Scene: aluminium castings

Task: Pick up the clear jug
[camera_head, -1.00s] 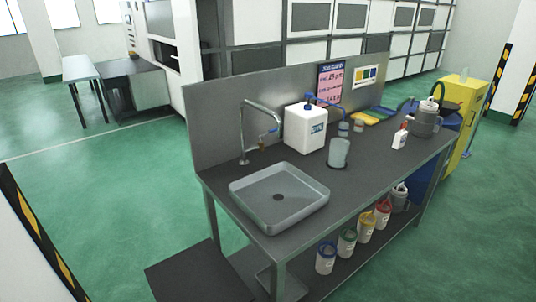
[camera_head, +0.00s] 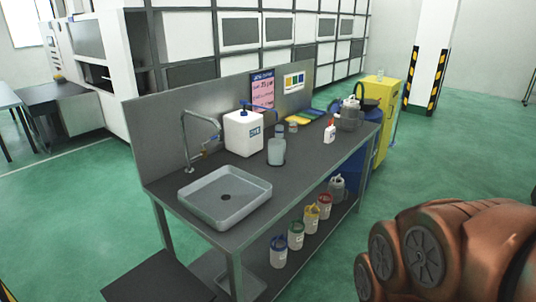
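The clear jug (camera_head: 277,151) looks like a grey, see-through vessel. It stands upright on the dark bench top (camera_head: 250,176), just right of the white canister (camera_head: 243,133) and behind the sink's right end. My gripper is not in view. Only an orange-brown part of my arm shows at the lower right, well apart from the jug.
A sink basin (camera_head: 225,193) with a tap (camera_head: 201,140) is on the bench's left part. Several lidded containers sit on the lower shelf. Green floor is clear in front of the bench.

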